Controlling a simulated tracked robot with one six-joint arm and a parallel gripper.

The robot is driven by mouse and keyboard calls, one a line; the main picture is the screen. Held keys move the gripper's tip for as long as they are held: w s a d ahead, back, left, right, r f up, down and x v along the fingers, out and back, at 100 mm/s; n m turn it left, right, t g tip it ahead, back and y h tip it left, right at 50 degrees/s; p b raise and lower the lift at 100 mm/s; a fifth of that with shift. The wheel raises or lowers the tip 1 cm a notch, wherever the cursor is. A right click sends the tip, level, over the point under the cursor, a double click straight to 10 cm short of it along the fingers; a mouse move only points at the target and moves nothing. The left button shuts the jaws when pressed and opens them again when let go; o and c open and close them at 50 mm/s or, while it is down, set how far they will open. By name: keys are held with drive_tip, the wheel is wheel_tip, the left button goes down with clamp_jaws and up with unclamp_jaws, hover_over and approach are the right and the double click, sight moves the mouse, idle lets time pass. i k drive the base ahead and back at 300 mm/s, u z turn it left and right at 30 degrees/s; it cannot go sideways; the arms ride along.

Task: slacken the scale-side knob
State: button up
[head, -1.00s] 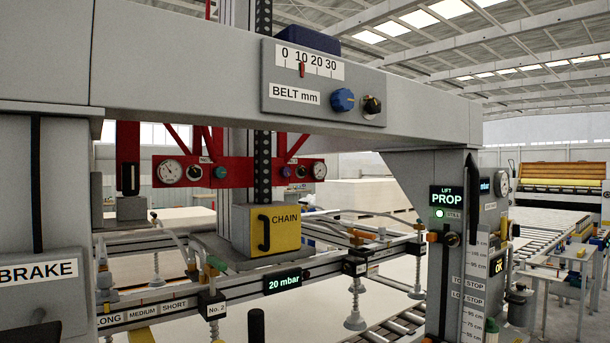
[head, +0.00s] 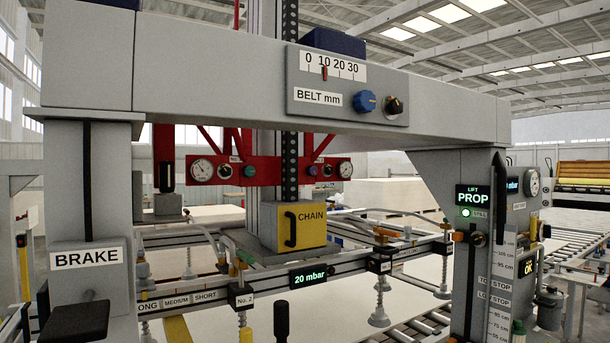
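On the right column, a dark round knob (head: 478,239) with an orange piece to its left sits beside the upper end of a white centimetre scale (head: 501,262). Above, the BELT mm panel (head: 348,84) carries another scale, with its red pointer near 10. Below that scale are a blue knob (head: 365,101) and a black knob (head: 393,105). The frames do not show which of these is the scale-side knob, nor how tight any is. My gripper is not in view.
A grey beam (head: 220,70) spans the top. The BRAKE block (head: 88,257) stands at left with a black lever or pedal. A suction bar with a 20 mbar display (head: 308,278) runs below the yellow CHAIN box (head: 292,227). A lit PROP display (head: 473,195) is above the dark knob.

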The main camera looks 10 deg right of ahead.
sight(329, 170)
drive_tip(key=u, duration=3.4)
drive_tip(key=k, duration=1.95)
